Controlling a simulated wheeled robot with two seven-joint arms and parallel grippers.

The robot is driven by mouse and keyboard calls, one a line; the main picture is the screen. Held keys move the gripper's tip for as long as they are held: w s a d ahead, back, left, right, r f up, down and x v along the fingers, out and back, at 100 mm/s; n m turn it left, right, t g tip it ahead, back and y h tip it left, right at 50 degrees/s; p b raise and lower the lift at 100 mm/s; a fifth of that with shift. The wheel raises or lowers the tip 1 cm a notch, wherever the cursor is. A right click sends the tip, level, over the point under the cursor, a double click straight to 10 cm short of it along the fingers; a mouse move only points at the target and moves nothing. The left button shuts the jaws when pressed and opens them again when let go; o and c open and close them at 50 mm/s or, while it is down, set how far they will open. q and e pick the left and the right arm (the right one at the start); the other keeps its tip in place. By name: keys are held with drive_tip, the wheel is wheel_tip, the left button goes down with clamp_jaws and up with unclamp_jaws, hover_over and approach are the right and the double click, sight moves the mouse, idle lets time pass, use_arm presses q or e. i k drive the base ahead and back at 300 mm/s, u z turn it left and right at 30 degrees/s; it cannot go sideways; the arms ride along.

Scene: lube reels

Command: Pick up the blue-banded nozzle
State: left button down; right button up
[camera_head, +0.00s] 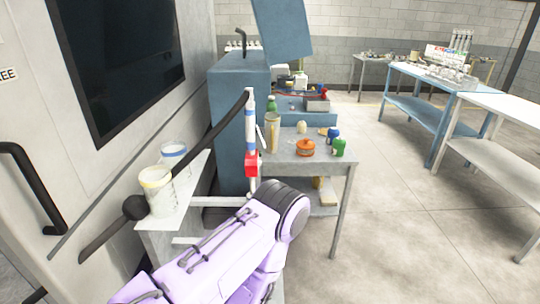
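A slim upright white piece with blue bands (250,124) stands near the middle, with a red block (252,164) on its lower part. It is the closest match to the blue-banded nozzle, but it is too small to be sure. My purple arm comes in from the lower left and ends in view at a dark round joint, below and to the right of this piece. No gripper fingers can be made out on it. My other arm does not show.
A white shelf (188,217) at left carries a blue-banded jar (174,163) and a yellow-banded jar (158,196). A black bar (205,140) slants past them. A grey table (325,167) behind holds an orange container (305,148) and small bottles.

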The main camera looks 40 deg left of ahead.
sight(251, 157)
drive_tip(key=i, duration=0.95)
drive_tip(key=u, duration=2.55)
